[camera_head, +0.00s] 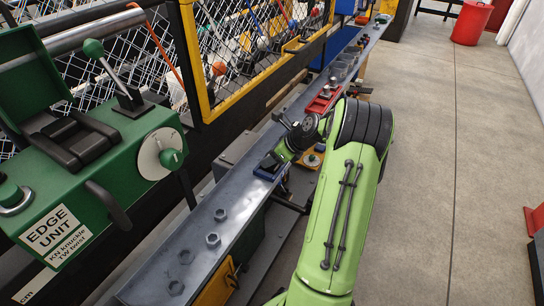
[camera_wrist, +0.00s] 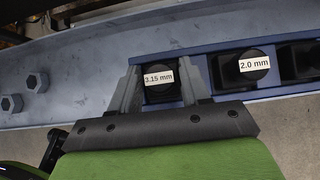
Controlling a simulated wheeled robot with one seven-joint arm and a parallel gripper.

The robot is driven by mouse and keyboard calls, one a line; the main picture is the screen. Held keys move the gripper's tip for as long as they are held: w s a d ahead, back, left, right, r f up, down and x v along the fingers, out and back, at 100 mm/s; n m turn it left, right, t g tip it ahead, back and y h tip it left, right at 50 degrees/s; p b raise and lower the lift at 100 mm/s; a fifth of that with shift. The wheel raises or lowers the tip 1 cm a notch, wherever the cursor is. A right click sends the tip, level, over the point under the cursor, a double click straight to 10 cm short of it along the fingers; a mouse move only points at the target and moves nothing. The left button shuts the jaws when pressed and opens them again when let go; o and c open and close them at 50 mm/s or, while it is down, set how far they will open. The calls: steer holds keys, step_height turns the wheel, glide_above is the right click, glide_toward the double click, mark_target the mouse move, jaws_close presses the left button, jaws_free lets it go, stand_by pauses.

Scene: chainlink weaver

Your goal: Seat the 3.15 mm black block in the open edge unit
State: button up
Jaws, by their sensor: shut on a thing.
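The black block labelled 3.15 mm (camera_wrist: 160,79) sits in a blue rack (camera_wrist: 205,62) on the grey rail, in the wrist view. My gripper (camera_wrist: 161,80) has its two grey fingers on either side of the block and is shut on it. In the head view my gripper (camera_head: 276,166) is at the blue rack, with the block mostly hidden by the wrist. The green edge unit (camera_head: 100,165) stands at the left of the head view. Its lid is raised, and a black seat (camera_head: 72,140) shows in its top.
A second black block labelled 2.0 mm (camera_wrist: 254,65) sits beside mine in the rack. Bolts (camera_head: 212,240) stick up from the grey rail (camera_head: 235,205). A yellow-framed mesh guard (camera_head: 205,70) stands behind. A red tray (camera_head: 322,102) lies farther along the rail.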

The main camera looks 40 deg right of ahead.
steer(key=shift+r+p, duration=2.75)
steer(key=shift+p, duration=0.35)
steer(key=shift+f, duration=0.1)
